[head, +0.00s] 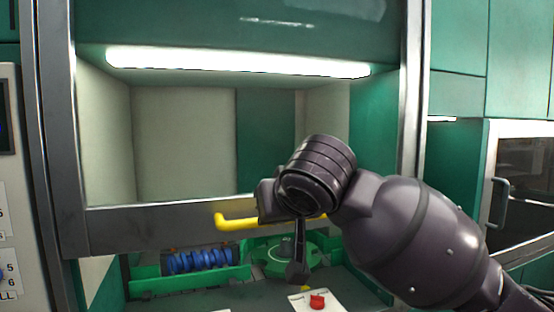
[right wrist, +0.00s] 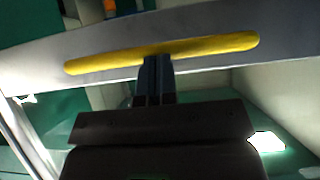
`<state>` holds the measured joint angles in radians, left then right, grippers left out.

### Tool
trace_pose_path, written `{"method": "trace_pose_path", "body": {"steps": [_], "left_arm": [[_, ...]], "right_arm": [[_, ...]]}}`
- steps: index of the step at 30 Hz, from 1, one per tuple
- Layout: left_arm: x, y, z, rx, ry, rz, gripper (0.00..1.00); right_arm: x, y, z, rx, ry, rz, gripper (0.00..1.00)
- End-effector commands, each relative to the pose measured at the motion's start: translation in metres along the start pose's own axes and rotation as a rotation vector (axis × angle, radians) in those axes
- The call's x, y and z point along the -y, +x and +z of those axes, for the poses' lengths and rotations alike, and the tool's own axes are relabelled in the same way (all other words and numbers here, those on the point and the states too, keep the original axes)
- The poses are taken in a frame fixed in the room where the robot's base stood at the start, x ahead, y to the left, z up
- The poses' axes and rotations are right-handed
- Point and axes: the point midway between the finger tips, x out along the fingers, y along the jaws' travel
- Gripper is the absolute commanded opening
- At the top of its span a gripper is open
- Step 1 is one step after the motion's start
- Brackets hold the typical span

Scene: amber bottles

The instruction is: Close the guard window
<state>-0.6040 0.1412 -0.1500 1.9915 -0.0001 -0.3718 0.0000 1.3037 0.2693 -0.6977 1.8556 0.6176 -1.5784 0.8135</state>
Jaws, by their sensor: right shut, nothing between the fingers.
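The guard window (head: 160,217) is a clear pane with a grey metal bottom bar, partway down across the hood opening, with an open gap below the bar. Its yellow bar handle (head: 236,222) runs along the bottom bar, partly hidden behind my right wrist. In the right wrist view the handle (right wrist: 215,46) crosses the picture. My right gripper (right wrist: 157,62) is shut and empty, its fingertips overlapping the handle's lower edge. Whether they touch it I cannot tell. My left gripper is not in view.
Inside the hood are a green tray with a row of blue items (head: 200,260) and a round green device (head: 285,255). A red knob (head: 317,301) on a white plate is at the front. Metal posts (head: 411,90) flank the opening. A cabinet (head: 515,190) stands at right.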

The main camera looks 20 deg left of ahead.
Motion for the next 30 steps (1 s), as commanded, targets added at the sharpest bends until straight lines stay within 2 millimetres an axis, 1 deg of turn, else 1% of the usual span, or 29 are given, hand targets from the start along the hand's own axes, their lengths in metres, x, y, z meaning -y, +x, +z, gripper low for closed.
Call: {"method": "trace_pose_path", "body": {"steps": [1,3,8,12,18,24,30], "left_arm": [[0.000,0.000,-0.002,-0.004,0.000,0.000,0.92],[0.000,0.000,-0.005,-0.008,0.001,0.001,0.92],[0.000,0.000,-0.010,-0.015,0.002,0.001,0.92],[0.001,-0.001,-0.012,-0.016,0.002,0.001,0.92],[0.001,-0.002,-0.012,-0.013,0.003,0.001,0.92],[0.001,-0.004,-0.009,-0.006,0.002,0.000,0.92],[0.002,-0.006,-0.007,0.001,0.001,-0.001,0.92]], "right_arm": [[0.000,0.012,0.017,0.009,0.003,-0.001,0.00],[0.000,0.024,0.036,0.008,0.004,-0.001,0.00],[-0.001,0.054,0.079,0.009,0.005,0.000,0.00],[-0.001,0.080,0.118,0.010,0.006,0.002,0.00],[-0.002,0.113,0.167,0.007,0.006,0.004,0.00],[-0.002,0.139,0.205,0.005,0.004,0.005,0.00],[-0.002,0.155,0.228,0.002,0.003,0.005,0.00]]}}
